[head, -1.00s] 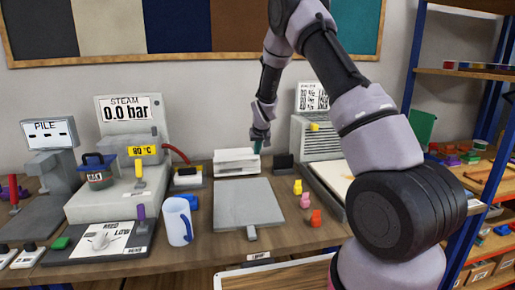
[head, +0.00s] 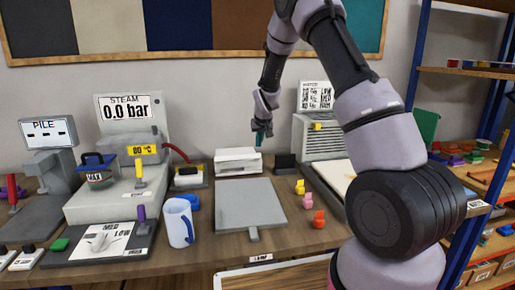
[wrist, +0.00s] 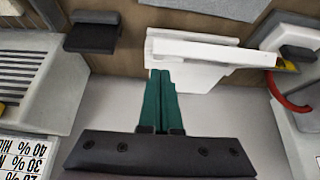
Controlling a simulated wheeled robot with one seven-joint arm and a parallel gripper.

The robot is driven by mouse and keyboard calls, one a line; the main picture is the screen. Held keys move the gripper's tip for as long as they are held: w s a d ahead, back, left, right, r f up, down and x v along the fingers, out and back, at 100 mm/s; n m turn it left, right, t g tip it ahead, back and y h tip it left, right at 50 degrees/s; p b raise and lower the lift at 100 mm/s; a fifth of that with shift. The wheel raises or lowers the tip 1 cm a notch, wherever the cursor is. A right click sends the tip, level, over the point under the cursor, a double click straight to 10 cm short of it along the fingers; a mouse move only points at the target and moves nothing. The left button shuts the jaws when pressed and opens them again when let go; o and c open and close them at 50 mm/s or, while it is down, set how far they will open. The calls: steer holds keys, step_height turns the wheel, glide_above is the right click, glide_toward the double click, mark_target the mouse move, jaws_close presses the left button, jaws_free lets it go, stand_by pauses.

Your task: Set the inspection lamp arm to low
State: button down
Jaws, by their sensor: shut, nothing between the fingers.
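I cannot pick out the inspection lamp arm for certain. A white two-layered unit (head: 238,161) stands at the back of the bench, and in the wrist view its long white bar (wrist: 213,53) lies over a paler base. A dial panel marked MED and LOW (head: 123,252) lies at the front left, with a pale knob (head: 101,241) on it. My gripper (head: 258,142) has teal fingers, shut and empty, above the back right part of the white unit. In the wrist view the fingertips (wrist: 161,74) appear just short of the unit; contact cannot be told.
A grey plate with a handle (head: 250,205) lies in front of the unit. A blue-and-white mug (head: 179,222), the steam machine (head: 112,200) and a red hose (head: 178,153) are left. A dark block (head: 285,162) and small coloured pieces (head: 306,200) are right.

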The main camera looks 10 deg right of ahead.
steer(key=s+r, duration=0.2)
steer(key=s, duration=0.5)
steer(key=shift+r, duration=0.25)
steer(key=shift+s, duration=0.1)
